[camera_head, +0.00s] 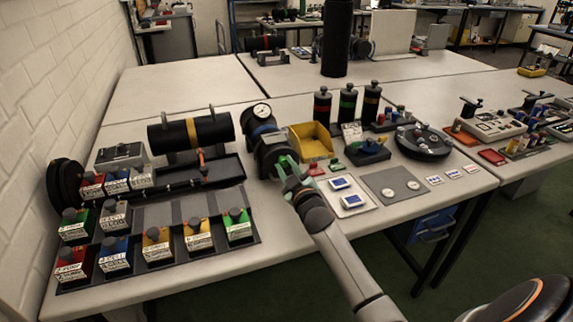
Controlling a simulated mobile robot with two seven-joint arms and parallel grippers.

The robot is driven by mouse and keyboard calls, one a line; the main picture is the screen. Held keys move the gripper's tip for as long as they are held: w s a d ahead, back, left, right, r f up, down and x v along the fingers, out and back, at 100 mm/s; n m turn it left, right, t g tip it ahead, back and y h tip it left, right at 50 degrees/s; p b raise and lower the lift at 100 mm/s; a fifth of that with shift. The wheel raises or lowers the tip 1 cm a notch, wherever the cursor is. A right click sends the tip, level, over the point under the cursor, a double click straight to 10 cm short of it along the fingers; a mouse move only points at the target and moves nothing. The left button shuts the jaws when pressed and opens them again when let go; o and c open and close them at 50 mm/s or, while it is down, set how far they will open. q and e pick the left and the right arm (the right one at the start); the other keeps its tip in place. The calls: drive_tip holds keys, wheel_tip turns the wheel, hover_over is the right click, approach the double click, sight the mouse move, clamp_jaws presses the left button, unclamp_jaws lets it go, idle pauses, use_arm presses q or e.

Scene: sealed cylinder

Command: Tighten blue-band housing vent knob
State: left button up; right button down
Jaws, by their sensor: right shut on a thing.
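The blue-band housing (257,122) is a dark cylinder with a blue band and a white-faced gauge (262,110) on top. It lies on the table left of the yellow bin, with its round end facing me. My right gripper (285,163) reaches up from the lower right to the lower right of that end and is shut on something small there. The spot fits the vent knob, but the knob itself is hidden by the fingers. My left gripper is not in view.
A yellow bin (309,140) stands close right of the gripper. A black cylinder with a yellow band (180,136) lies on a rack to the left. Several coloured boxes fill a tray (164,257) at front left. Flat cards (348,201) lie right of my wrist.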

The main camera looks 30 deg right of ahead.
drive_tip(key=n, duration=0.6)
drive_tip(key=shift+f+n, duration=0.1)
drive_tip(key=shift+n, duration=0.2)
drive_tip(key=n, duration=0.3)
drive_tip(key=shift+n, duration=0.3)
drive_tip(key=n, duration=0.3)
drive_tip(key=shift+n, duration=0.3)
drive_tip(key=n, duration=0.2)
drive_tip(key=shift+n, duration=0.4)
drive_tip(key=n, duration=0.3)
drive_tip(key=shift+n, duration=0.3)
drive_tip(key=n+p, duration=0.2)
drive_tip(key=n, duration=0.4)
drive_tip(key=shift+f, duration=0.1)
